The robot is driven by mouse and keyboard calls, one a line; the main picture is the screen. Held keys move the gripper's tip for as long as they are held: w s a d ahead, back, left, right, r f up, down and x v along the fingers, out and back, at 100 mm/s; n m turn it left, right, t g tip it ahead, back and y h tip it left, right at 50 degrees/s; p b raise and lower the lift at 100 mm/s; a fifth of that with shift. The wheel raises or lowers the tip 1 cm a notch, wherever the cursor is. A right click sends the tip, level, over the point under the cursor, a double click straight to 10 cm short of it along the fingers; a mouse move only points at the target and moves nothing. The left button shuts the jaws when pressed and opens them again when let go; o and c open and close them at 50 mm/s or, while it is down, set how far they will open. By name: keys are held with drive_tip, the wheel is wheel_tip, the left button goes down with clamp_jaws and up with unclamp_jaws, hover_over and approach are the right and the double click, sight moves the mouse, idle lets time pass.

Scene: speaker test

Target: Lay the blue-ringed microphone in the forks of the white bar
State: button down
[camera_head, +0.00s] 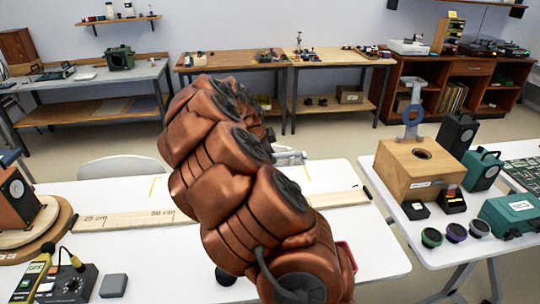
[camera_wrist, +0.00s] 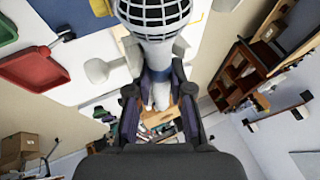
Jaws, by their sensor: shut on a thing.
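In the wrist view my gripper (camera_wrist: 160,92) is shut on a microphone with a silver mesh head (camera_wrist: 153,12) and a pale grey body (camera_wrist: 158,58). The mesh head points to the top of the picture and is partly cut off. I cannot pick out the white bar with forks for sure in either view.
A long wooden scale board (camera_head: 125,217) lies across the white table (camera_head: 180,262) behind my arm. On the right table stand a wooden box with a hole (camera_head: 400,178), a teal case (camera_head: 510,214) and several ringed discs. A black meter box (camera_head: 68,284) is at the front left.

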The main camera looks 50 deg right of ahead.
drive_tip(key=shift+f, duration=0.2)
drive_tip(key=c, duration=1)
unclamp_jaws()
drive_tip(key=shift+o, duration=0.2)
drive_tip(key=v, duration=1.2)
